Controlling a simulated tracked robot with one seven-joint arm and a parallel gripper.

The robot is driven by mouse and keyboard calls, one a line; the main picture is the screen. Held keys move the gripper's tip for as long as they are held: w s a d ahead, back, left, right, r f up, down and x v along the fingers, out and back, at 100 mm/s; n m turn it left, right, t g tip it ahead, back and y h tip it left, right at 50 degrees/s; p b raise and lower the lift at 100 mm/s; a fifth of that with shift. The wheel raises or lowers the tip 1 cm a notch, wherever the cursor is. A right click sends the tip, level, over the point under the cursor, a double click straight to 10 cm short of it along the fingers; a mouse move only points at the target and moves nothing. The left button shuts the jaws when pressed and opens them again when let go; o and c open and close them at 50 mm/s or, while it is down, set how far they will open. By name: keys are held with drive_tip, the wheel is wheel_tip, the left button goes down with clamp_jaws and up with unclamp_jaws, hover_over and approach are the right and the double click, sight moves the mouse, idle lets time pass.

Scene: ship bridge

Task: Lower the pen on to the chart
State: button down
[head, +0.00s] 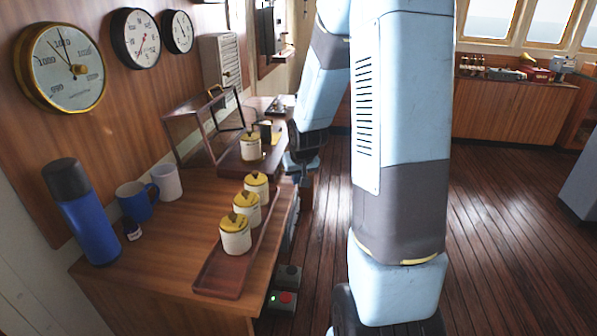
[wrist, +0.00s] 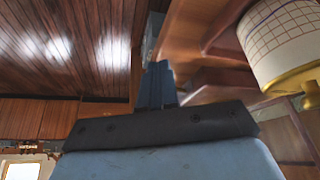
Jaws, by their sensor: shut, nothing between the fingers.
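My gripper (head: 299,165) is beside the right edge of the wooden counter, shut and empty. In the wrist view its fingers (wrist: 157,84) are together. A white drum wrapped in grid-lined chart paper (wrist: 285,45), with a gold rim, is at the upper right of the wrist view, apart from the fingers. In the head view a white drum with a yellow top (head: 250,147) stands on a wooden base by an open glazed case (head: 196,112). I cannot make out the pen in either view.
Several similar white drums with yellow tops, the front one (head: 235,236) included, stand in a wooden tray (head: 213,279) at the counter's edge. A blue flask (head: 82,215), a blue mug (head: 137,201) and a white cup (head: 167,183) stand left. The floor (head: 490,220) is clear.

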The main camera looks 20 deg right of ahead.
drive_tip(key=shift+x, duration=1.15)
drive_tip(key=shift+w+d+r, duration=0.1)
drive_tip(key=shift+w+r, duration=0.05)
drive_tip(key=shift+w, duration=0.45)
drive_tip(key=shift+w+d+r, duration=0.1)
drive_tip(key=shift+w+r, duration=0.1)
drive_tip(key=shift+w, duration=0.4)
drive_tip(key=shift+w+r, duration=0.15)
drive_tip(key=shift+w, duration=0.6)
